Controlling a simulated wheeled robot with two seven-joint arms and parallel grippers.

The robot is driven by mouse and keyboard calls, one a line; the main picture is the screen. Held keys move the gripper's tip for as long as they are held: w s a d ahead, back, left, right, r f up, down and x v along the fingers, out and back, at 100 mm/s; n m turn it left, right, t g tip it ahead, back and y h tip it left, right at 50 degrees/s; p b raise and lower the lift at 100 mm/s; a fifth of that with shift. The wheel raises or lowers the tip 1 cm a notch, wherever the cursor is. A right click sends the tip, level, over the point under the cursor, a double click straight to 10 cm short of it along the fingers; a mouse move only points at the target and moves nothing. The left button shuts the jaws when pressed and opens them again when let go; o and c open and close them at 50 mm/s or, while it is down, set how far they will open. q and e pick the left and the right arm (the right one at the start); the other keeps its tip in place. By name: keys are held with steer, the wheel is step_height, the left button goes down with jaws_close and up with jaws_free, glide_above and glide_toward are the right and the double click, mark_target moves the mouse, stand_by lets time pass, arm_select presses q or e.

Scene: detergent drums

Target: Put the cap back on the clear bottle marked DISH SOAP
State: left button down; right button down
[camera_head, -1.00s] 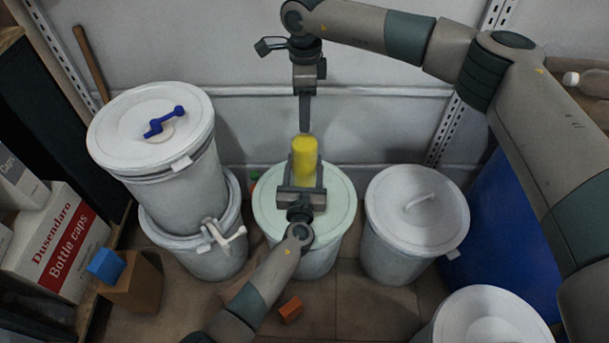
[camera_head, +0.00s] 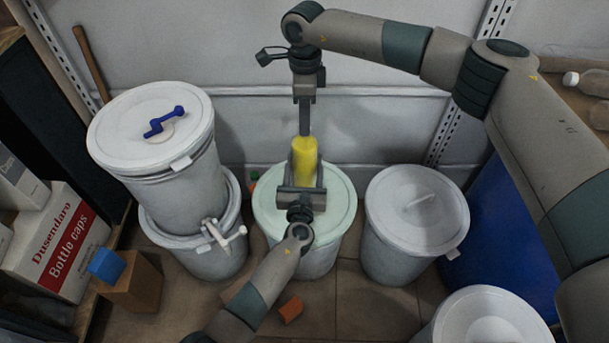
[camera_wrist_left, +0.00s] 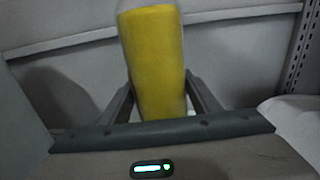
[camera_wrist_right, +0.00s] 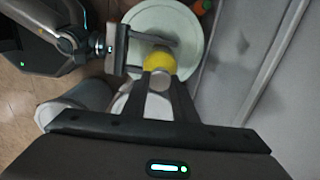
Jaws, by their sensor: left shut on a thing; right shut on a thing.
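A clear bottle with yellow contents (camera_head: 304,160) stands upright over the pale green drum lid (camera_head: 335,205). It also fills the middle of the left wrist view (camera_wrist_left: 157,60); no lettering shows. My left gripper (camera_head: 302,182) is shut around its lower part from the front. My right gripper (camera_head: 305,128) points straight down over the bottle's top. In the right wrist view, its fingers are shut on a small pale cap (camera_wrist_right: 158,82), with the yellow bottle (camera_wrist_right: 158,64) just beyond. I cannot tell whether cap and bottle touch.
A wall is close behind.

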steer(key=c, duration=1.4)
jaws_free()
steer(key=shift+o, duration=0.2)
steer(key=shift+r, duration=0.1)
step_height(320, 180, up, 12)
arm_select(q)
steer(key=c, duration=0.5)
jaws_free()
steer(key=shift+c, duration=0.2)
steer(key=shift+s, duration=0.1)
